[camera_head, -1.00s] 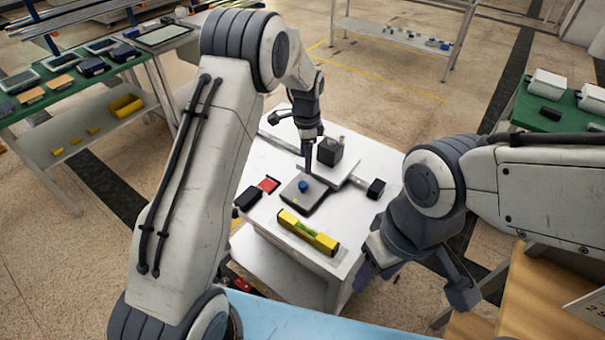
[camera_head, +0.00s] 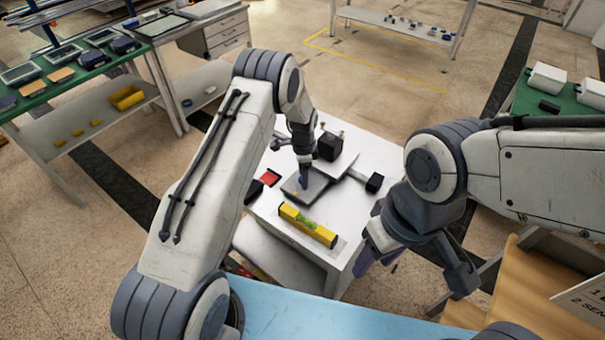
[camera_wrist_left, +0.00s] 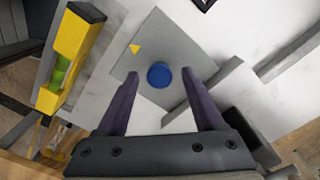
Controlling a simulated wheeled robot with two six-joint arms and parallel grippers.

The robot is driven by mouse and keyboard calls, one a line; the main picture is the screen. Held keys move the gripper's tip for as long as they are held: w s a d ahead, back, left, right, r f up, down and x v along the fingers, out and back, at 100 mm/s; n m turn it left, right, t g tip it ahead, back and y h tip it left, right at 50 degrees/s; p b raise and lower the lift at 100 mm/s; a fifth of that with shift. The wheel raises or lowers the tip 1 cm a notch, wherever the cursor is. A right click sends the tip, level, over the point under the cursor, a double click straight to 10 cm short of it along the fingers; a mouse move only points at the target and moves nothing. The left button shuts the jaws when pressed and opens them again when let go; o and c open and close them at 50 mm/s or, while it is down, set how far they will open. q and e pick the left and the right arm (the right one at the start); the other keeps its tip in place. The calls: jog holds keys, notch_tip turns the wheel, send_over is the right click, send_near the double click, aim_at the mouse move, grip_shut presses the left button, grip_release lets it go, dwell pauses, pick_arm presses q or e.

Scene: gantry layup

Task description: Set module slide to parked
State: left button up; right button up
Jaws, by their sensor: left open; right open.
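The module slide appears to be the grey plate (camera_wrist_left: 172,45) with a round blue knob (camera_wrist_left: 158,75) and a yellow triangle mark, seen in the left wrist view. In the head view the plate (camera_head: 316,186) lies on the white table, partly behind my left gripper (camera_head: 304,182), which hides the knob. In the wrist view my left gripper (camera_wrist_left: 160,76) is open, its two purple fingers on either side of the knob; I cannot tell if they touch it. My right gripper (camera_head: 368,254) is open and empty, off the table's right front side.
A yellow level (camera_head: 308,226) lies at the table's front. A dark block (camera_head: 329,146) stands behind the plate, a small black block (camera_head: 375,183) to its right, and a red-and-black item (camera_head: 270,177) to its left. Grey rail strips (camera_wrist_left: 212,88) run beside the plate.

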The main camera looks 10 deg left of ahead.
pick_arm(q)
grip_shut()
jog(key=shift+w+a+r, duration=0.1)
jog(key=shift+w, duration=0.05)
dwell(1.2)
